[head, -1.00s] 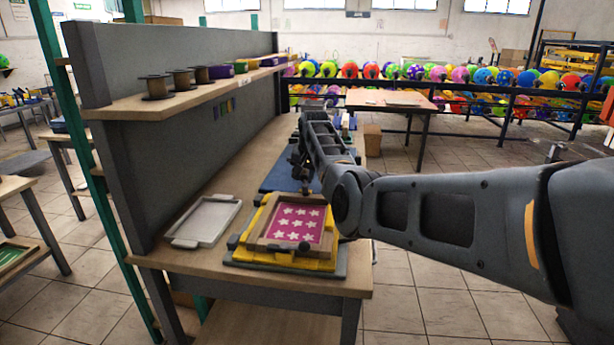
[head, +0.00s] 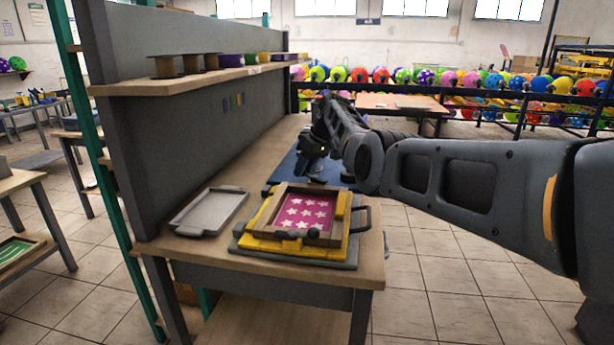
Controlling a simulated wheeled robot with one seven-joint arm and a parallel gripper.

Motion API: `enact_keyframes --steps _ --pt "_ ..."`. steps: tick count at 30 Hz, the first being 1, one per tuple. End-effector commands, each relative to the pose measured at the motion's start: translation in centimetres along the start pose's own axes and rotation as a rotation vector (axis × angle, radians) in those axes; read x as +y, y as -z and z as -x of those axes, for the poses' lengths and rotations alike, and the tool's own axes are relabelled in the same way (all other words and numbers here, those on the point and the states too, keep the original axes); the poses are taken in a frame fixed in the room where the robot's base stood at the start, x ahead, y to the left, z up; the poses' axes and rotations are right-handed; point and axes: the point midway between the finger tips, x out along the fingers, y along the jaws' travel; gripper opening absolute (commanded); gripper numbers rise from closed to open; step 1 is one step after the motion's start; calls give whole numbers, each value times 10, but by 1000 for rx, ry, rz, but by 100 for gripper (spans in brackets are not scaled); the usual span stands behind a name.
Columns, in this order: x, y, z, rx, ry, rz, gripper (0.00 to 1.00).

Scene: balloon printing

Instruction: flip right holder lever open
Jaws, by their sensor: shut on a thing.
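The printing holder is a yellow base (head: 262,228) carrying a wooden frame (head: 268,215) around a pink screen with white stars (head: 306,212). Dark round knobs (head: 312,233) sit along its near edge. A black looped handle (head: 367,218) sticks out at its right side; I cannot tell whether this is the right holder lever. My gripper (head: 312,152) is beyond the frame, above the blue mat, apart from the knobs and the handle. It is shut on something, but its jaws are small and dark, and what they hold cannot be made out.
A grey tray (head: 210,210) lies left of the holder. A blue mat (head: 285,172) lies behind it. A grey panel (head: 190,135) with a shelf of spools (head: 180,84) bounds the bench's left. My arm spans the right side.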

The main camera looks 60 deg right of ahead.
Motion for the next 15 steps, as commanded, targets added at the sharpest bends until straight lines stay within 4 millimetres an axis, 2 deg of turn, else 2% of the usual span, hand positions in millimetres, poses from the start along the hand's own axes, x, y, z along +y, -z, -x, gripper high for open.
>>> enact_keyframes --steps 2,15 --pt "-1 -3 -6 -13 27 66 0" --pt "-11 -6 -4 -66 126 306 0"
